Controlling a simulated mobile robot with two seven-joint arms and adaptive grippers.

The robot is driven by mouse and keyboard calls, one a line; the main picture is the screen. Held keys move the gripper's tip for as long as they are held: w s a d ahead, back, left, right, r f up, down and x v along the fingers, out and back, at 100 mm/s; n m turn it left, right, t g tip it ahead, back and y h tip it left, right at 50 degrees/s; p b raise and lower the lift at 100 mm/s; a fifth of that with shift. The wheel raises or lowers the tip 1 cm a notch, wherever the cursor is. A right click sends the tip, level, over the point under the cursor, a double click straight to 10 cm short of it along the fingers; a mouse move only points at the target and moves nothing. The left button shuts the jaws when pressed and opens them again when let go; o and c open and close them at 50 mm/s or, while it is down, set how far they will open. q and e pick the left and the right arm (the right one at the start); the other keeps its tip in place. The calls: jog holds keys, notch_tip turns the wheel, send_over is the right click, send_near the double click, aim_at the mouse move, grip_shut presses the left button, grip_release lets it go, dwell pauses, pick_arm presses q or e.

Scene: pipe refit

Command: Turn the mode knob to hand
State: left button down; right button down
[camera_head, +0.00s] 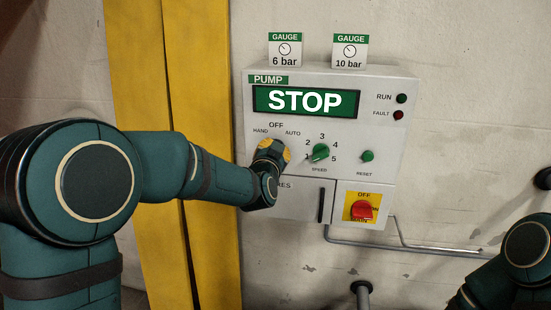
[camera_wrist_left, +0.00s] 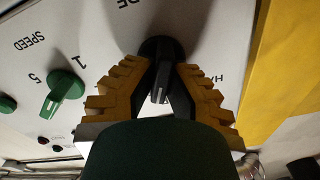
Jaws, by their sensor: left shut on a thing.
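The mode knob (camera_wrist_left: 163,78) is black with a pale mark on its handle. In the left wrist view it sits between the yellow stepped fingers of my left gripper (camera_wrist_left: 162,74), which is shut on it. Its marked end points toward the bottom of that view; the label there is hidden behind the gripper. Part of the HAND label (camera_wrist_left: 208,80) shows to the right. In the head view my left gripper (camera_head: 272,152) covers the knob, just below the labels HAND (camera_head: 260,131), OFF and AUTO. The pump display (camera_head: 304,101) reads STOP. My right gripper is out of view.
The green speed knob (camera_head: 320,152) is close to the right of my left gripper, near 1 in the wrist view. A green reset button (camera_head: 367,156) and a red main switch (camera_head: 362,210) are farther right. A yellow post (camera_head: 150,60) stands left of the panel.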

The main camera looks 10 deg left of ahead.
pick_arm(q)
jog(key=shift+n+b, duration=0.35)
jog(key=shift+n, duration=0.15)
jog(key=shift+a+r+n+b, duration=0.15)
jog(key=shift+n+b, duration=1.4)
jog(key=shift+n, duration=0.45)
jog(key=c, duration=1)
grip_release()
jog(key=s, duration=1.2)
